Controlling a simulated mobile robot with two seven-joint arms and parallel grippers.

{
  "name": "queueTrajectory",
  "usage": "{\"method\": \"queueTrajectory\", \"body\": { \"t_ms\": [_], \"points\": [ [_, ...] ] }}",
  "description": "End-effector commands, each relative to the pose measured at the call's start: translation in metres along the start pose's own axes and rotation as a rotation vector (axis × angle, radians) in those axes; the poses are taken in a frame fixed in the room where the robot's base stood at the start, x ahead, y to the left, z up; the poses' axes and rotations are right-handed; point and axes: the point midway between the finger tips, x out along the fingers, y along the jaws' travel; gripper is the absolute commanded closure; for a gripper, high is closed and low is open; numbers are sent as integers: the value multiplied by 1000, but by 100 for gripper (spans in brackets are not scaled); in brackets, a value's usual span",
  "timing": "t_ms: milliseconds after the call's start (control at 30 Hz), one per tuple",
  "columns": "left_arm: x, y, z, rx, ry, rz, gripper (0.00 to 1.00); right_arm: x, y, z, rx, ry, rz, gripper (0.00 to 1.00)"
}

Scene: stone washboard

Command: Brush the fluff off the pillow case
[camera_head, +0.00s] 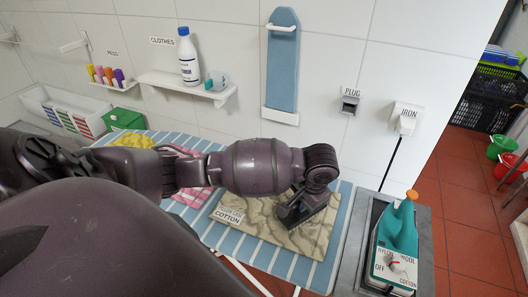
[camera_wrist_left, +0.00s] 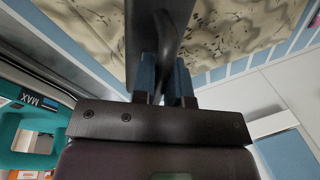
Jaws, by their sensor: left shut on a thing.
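The pillow case (camera_head: 312,235) is a beige cloth with grey-brown marbling, flat on the blue-striped ironing board (camera_head: 190,217). Its label (camera_head: 229,214) reads COTTON. It also shows in the wrist view (camera_wrist_left: 235,30). My left gripper (camera_head: 302,208) is over the right part of the pillow case. In the wrist view its blue fingers (camera_wrist_left: 166,78) are shut on a dark, long-handled thing, seemingly a brush (camera_wrist_left: 160,25). I cannot tell whether the brush touches the cloth, or whether the marbling includes fluff. My right gripper is out of view.
A teal iron (camera_head: 400,228) stands on a grey stand (camera_head: 425,260) just right of the board. A pink checked cloth (camera_head: 190,202) and a yellow cloth (camera_head: 130,140) lie to the left. The wall behind holds a shelf (camera_head: 180,84) with a bottle.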

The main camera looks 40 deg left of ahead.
Motion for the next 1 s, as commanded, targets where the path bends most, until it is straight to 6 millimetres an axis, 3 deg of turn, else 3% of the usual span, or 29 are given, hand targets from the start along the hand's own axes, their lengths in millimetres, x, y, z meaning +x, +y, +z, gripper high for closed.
{"method": "queueTrajectory", "body": {
  "t_ms": [33, 200, 500, 700, 1000],
  "points": [
    [3, -18, 3, 69, 14, -9, 100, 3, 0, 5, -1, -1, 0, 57],
    [0, -65, 12, 342, 67, -9, 100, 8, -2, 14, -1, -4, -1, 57],
    [-19, -128, 30, 789, 154, -5, 100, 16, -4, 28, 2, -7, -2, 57],
    [-30, -145, 38, 956, 188, -1, 100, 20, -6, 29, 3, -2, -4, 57],
    [-27, -147, 38, 1003, 200, 1, 100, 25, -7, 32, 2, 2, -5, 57]
  ]
}}
